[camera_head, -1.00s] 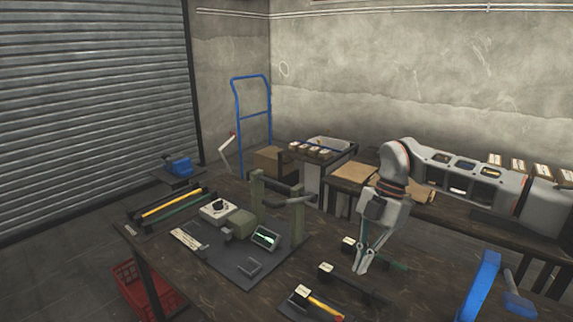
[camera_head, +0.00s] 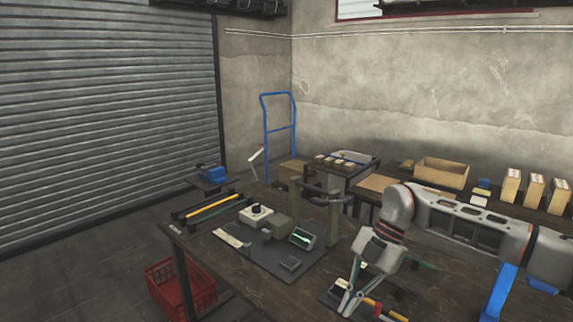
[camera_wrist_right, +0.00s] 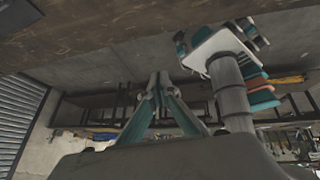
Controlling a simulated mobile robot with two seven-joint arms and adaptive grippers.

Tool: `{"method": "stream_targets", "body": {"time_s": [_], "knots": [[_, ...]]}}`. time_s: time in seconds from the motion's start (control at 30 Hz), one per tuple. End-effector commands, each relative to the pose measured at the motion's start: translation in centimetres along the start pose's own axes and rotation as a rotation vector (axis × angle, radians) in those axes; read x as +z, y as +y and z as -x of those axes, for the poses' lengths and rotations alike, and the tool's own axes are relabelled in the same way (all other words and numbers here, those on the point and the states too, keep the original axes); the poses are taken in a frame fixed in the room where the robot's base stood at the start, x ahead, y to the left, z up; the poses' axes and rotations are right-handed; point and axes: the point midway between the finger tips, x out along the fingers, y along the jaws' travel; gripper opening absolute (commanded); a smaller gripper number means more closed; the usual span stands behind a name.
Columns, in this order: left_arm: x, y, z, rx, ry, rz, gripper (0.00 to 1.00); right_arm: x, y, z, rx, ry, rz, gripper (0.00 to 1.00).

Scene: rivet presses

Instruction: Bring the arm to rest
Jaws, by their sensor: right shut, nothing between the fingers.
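My right arm reaches in from the right in the head view. Its right gripper (camera_head: 348,304) points down over the front of the dark workbench (camera_head: 240,294), with its fingertips close together and nothing between them. In the right wrist view the two fingers (camera_wrist_right: 158,78) also meet at their tips and hold nothing. A tool with a yellow and red handle (camera_head: 384,308) lies beside the gripper on its right, partly hidden by it. I cannot tell how far above the bench the fingertips are. My left gripper is out of view.
A press (camera_head: 316,198) with a small screen (camera_head: 302,238) stands on a dark mat left of the arm. A blue upright part (camera_head: 498,292) stands at the right. A red crate (camera_head: 182,288) is on the floor. Boxes line the back bench.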

Motion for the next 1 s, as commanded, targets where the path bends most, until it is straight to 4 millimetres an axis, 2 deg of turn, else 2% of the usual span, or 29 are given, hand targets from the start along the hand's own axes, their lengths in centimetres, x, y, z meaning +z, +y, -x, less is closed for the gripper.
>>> {"method": "stream_targets", "body": {"time_s": [0.03,0.17,0.3,0.43,0.5,0.6,0.7,0.77,0.87,1.0], "knots": [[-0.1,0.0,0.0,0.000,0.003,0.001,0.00,-1.2,0.4,-1.9,0.019,0.051,0.038,0.00],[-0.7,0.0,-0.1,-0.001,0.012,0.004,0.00,-5.0,1.8,-6.0,0.103,0.192,0.141,0.00],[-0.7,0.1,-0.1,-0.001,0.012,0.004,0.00,-10.4,3.6,-10.0,0.258,0.379,0.242,0.00],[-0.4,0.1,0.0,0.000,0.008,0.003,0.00,-15.4,5.4,-11.9,0.456,0.548,0.288,0.00],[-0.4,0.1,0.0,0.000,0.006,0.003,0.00,-17.5,6.4,-12.2,0.572,0.623,0.287,0.00],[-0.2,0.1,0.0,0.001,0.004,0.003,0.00,-19.5,7.5,-11.9,0.747,0.711,0.255,0.00],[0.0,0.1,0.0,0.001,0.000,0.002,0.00,-20.2,8.5,-11.2,0.921,0.770,0.186,0.00],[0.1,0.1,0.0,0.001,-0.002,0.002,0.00,-20.0,8.9,-10.6,1.025,0.791,0.128,0.00],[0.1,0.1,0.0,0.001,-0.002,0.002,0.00,-18.6,9.1,-9.9,1.186,0.800,0.006,0.00],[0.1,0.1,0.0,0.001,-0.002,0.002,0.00,-14.8,8.3,-9.6,1.379,0.762,-0.209,0.00]]}}
